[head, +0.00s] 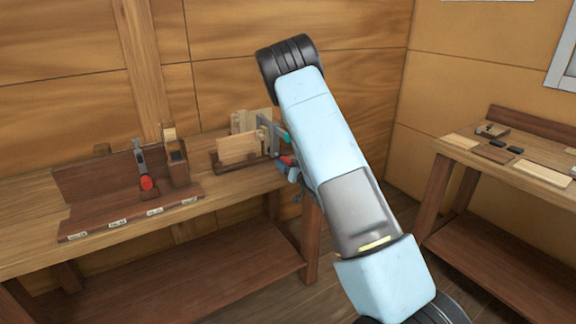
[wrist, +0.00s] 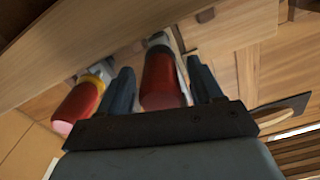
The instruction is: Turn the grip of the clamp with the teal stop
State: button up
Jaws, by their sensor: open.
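A grey clamp (head: 270,125) with a teal stop (head: 286,138) is at the right end of the left bench, beside light wooden boards. My arm partly hides it. Red (head: 286,160) shows just below it, close to my gripper (head: 291,172). In the wrist view, my gripper (wrist: 163,88) is open, with one dark finger on each side of a red grip (wrist: 160,80). I cannot tell whether the fingers touch it. A second red grip (wrist: 78,103), with a yellow band and pink end, lies outside the left finger. The teal stop does not show in the wrist view.
Another clamp with a red grip (head: 147,183) stands in a brown labelled rack (head: 130,219) on the left bench (head: 30,250). A wooden edge (wrist: 90,50) runs close above the grips. A second bench (head: 470,155) with small parts stands at right.

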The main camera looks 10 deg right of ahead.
jog(key=shift+w, duration=0.1)
jog(key=shift+c, duration=0.3)
jog(key=c, duration=1)
jog(key=n, duration=0.4)
jog(key=shift+a+n, duration=0.1)
jog(key=shift+n, duration=1.8)
